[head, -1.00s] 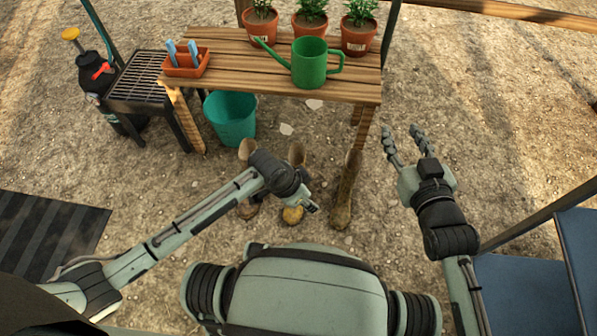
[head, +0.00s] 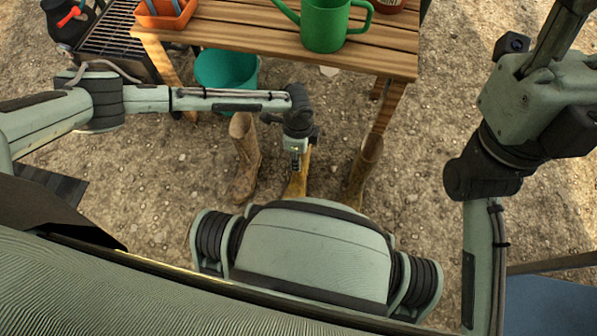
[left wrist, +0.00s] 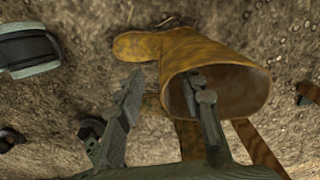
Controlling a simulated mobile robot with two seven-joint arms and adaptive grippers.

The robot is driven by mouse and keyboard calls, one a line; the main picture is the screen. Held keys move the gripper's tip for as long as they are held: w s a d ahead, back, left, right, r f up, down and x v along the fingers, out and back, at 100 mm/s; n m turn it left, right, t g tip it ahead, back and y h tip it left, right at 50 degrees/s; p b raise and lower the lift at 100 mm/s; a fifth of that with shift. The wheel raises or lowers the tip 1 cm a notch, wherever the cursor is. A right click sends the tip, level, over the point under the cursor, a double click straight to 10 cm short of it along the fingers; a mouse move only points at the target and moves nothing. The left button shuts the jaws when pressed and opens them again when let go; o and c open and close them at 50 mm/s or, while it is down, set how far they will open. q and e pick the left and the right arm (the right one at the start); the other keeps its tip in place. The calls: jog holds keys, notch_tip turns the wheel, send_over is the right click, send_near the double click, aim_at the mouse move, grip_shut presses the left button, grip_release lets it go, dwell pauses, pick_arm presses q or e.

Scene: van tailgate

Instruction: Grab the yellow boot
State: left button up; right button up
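The yellow boot (head: 298,184) stands on the dirt between two brown boots, partly hidden by my left gripper (head: 297,158) above it. In the left wrist view the boot (left wrist: 188,50) shows its toe and wide open top. There my left gripper (left wrist: 163,98) is open, its fingers well apart. One finger overlaps the boot's opening and the other is outside, beside the shaft; I cannot tell whether they touch it. My right gripper (head: 557,38) is raised at the upper right, partly cut off by the frame, so its fingers are unclear.
Brown boots stand close on the left (head: 246,160) and right (head: 362,176). Behind are a wooden table (head: 225,30) with a green watering can (head: 323,25) and a teal bucket (head: 226,70) beneath. Bare dirt lies right of the boots.

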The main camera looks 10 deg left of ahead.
pick_arm(q)
notch_tip(320, 180, down, 5)
jog(key=b, duration=0.2)
jog(key=shift+w+f+b, duration=0.1)
jog(key=shift+f+b, duration=0.1)
jog(key=shift+b, duration=0.1)
jog(key=shift+a, duration=0.1)
grip_shut()
